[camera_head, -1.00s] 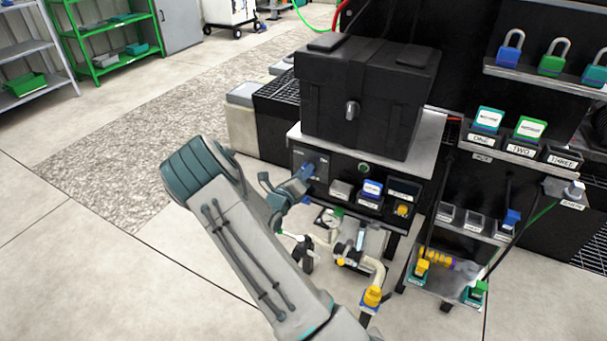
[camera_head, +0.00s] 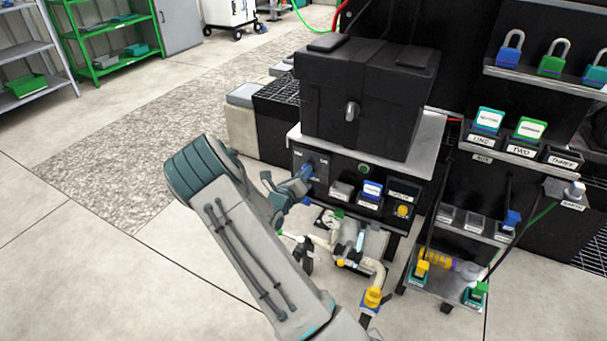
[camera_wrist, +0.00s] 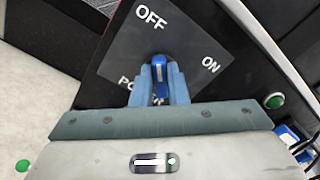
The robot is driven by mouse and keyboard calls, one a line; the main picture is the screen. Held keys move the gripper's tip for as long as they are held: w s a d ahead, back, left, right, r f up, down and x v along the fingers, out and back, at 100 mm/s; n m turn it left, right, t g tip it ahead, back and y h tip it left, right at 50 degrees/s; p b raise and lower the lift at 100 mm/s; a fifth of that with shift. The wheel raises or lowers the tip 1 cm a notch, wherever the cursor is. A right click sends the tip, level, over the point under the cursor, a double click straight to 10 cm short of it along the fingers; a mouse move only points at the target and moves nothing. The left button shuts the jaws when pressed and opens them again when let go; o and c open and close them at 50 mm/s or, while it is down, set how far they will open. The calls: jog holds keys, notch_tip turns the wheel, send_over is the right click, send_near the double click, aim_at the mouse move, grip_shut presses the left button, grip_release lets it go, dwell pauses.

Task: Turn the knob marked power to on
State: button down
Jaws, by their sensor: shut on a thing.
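In the wrist view the blue power knob (camera_wrist: 159,70) sits on a dark panel (camera_wrist: 190,40) marked OFF, ON and a partly hidden label below. A pale line on the knob runs nearly straight up in the picture, between OFF at upper left and ON at right. My gripper (camera_wrist: 160,85) is shut on the knob, one blue-grey finger on each side. In the head view my gripper (camera_head: 304,177) reaches the left of the cabinet's front panel (camera_head: 335,180), and the knob is mostly hidden by the fingers.
A green button (camera_wrist: 273,101) lies right of the marked panel. A black box (camera_head: 365,100) stands above the panel. Pipes and a yellow-handled valve (camera_head: 373,297) are below. Padlocks (camera_head: 510,50) stand on a shelf at right. The floor at left is clear.

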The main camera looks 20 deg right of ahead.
jog(key=m+b, duration=0.4)
jog(key=m, duration=0.1)
jog(key=m+b, duration=0.4)
jog(key=m, duration=0.2)
jog(key=m+b, duration=0.4)
jog(key=m, duration=0.2)
jog(key=shift+s+d+f+b, duration=0.15)
jog(key=shift+s+d+b, duration=0.15)
jog(key=shift+s, duration=0.1)
dwell(0.3)
jog(key=c, duration=1.4)
grip_release()
jog(key=shift+c, duration=0.2)
jog(key=shift+a, duration=0.1)
jog(key=p+v, duration=0.2)
jog(key=v, duration=1.1)
jog(key=shift+s+a, duration=0.25)
